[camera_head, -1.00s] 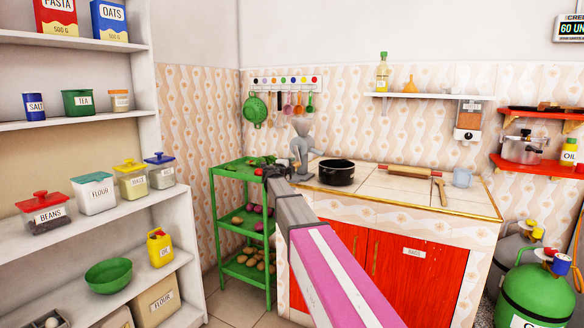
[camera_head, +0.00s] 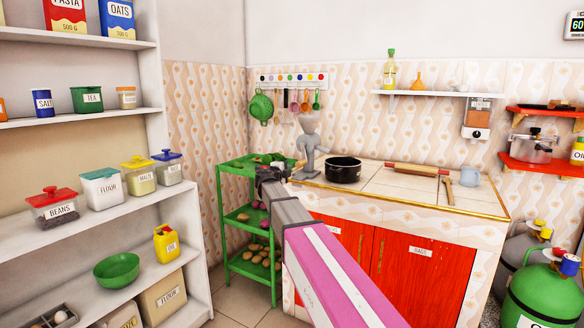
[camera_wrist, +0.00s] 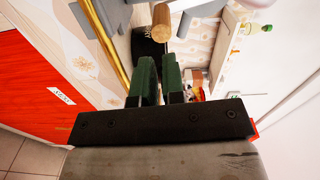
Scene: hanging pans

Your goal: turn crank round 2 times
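The grey hand grinder (camera_head: 309,148) stands on the back left corner of the tiled counter, with a wide funnel on top. In the wrist view, its wooden crank handle (camera_wrist: 162,22) lies just beyond my fingertips.
A black pot (camera_head: 343,170) is right of the grinder, and a rolling pin (camera_head: 417,169) lies farther right. A green rack (camera_head: 233,206) with vegetables stands left of the counter, near my gripper. White shelves (camera_head: 140,208) fill the left side.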

